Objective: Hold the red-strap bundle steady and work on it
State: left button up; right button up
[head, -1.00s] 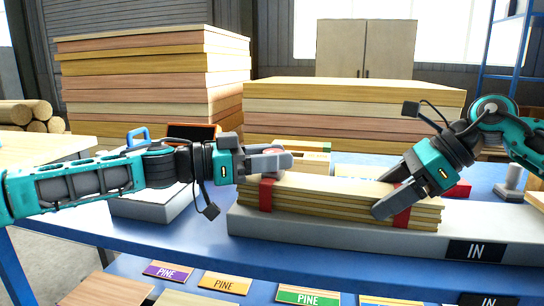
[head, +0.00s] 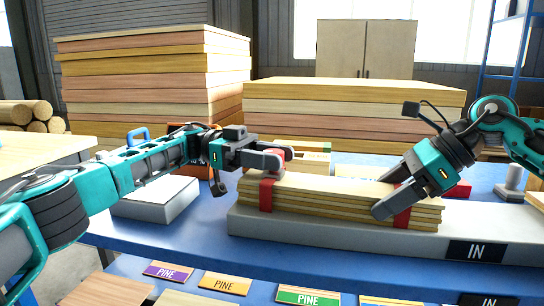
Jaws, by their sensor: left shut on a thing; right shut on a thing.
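The bundle (head: 335,201) is a stack of thin pale boards with a red strap near each end. It lies on the grey IN tray (head: 350,242). My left gripper (head: 276,160) is at the top of the left strap (head: 266,196), shut on a small red piece (head: 287,152) that looks like part of this strap; its fingers partly hide it. My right gripper (head: 388,195) is shut on the bundle at its right end, beside the right strap (head: 402,217), which it partly covers.
Tall board stacks (head: 150,85) and (head: 350,105) stand behind the blue table (head: 200,236). A grey block (head: 155,203) lies left of the tray. A red object (head: 459,190) lies right of my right gripper. PINE-labelled boards (head: 308,296) lie below the front edge.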

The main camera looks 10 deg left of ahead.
aim_at(273, 151)
pick_arm(q)
jog(key=shift+s+d+m+g+y, duration=0.1)
jog(key=shift+m+g+y, duration=0.2)
jog(key=shift+m+g, duration=0.55)
jog(key=o, duration=0.9)
jog(key=shift+o, duration=0.2)
jog(key=shift+r, duration=0.1)
notch_tip(273, 151, up, 10)
jog(key=shift+f, duration=0.1)
